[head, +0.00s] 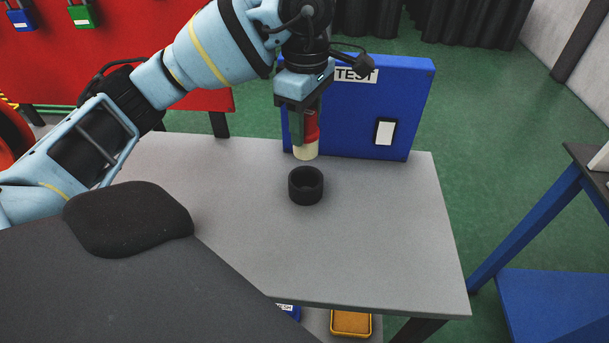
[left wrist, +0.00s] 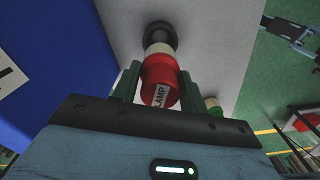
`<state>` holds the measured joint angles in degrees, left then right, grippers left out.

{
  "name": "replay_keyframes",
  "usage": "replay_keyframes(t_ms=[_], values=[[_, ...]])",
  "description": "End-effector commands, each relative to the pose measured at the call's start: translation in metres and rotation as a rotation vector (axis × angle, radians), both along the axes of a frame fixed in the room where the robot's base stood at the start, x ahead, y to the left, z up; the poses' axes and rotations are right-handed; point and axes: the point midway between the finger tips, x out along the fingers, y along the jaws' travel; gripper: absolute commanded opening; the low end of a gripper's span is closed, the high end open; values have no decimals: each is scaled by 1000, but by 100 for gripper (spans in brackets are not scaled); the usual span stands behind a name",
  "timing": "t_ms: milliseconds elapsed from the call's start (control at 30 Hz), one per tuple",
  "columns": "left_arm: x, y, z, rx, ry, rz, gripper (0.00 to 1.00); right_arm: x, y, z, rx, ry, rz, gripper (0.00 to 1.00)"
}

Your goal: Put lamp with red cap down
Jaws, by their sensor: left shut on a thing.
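The lamp with the red cap (head: 312,127) is held upright in my left gripper (head: 304,112), its cream lower end pointing down.
A blue box marked TEST (head: 370,105) stands at the table's back edge, close behind the lamp. The table is clear around the holder. A yellow bin (head: 351,322) is below the table's front edge. A blue-framed stand (head: 550,290) is at the right.

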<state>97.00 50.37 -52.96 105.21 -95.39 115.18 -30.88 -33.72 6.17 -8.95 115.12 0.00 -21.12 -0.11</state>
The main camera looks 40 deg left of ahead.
Motion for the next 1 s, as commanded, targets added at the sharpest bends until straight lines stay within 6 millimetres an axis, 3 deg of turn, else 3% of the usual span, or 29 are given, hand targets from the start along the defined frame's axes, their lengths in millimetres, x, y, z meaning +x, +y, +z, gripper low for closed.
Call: replay_keyframes(t_ms=[167, 433, 767, 1000], values=[[0, 0, -8, -1, 4, 1, 17, -2, 0, -3, 0, 5, 0, 36], [-1, 0, -53, 0, 4, 0, 17, -7, 0, -12, 1, 22, -1, 36], [0, 0, -64, 0, -1, -1, 17, -2, 1, -7, 2, 10, -3, 36], [-1, 0, -92, 1, 1, -1, 17, -2, 1, -8, 3, 7, -3, 36]])
